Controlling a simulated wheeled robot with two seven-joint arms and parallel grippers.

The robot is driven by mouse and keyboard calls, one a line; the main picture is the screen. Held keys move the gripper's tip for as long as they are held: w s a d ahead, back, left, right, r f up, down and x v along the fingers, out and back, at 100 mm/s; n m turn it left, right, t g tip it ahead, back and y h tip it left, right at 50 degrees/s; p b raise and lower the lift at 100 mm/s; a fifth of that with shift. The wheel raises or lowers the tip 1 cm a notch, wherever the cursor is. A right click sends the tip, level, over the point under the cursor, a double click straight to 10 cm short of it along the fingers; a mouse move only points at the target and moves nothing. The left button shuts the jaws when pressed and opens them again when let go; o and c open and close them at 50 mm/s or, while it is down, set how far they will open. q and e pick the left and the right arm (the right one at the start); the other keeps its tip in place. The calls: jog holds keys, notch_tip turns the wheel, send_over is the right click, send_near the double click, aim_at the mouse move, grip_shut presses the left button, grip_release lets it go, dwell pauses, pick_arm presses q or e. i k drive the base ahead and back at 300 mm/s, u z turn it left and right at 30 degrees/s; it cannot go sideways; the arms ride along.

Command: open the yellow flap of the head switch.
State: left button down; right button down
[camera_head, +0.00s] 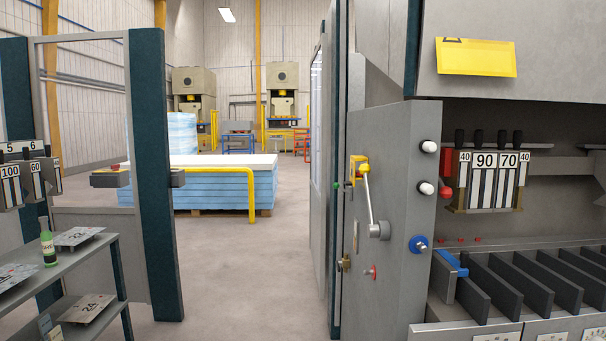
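A small yellow part (357,166), which looks like the yellow flap of the head switch, sits near the left edge of the grey machine panel (395,165). A small red part (365,168) shows at its right side. I cannot tell from here whether the flap is open or closed. A thin lever (369,198) runs from just below it down to a grey round hub (379,230). Neither of my grippers is in view.
The panel also has white knobs (428,147), a blue knob (418,244) and a small red knob (371,272). A yellow plate (475,58) is above right. A shelf (70,262) with a green bottle (48,246) stands left. The floor (250,270) between is clear.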

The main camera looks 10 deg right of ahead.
aim_at(352, 177)
jog(key=u, duration=0.25)
jog(key=i, duration=0.8)
jog(key=z, duration=0.7)
jog(key=i, duration=0.6)
jog(key=u, duration=0.75)
jog(key=i, duration=0.95)
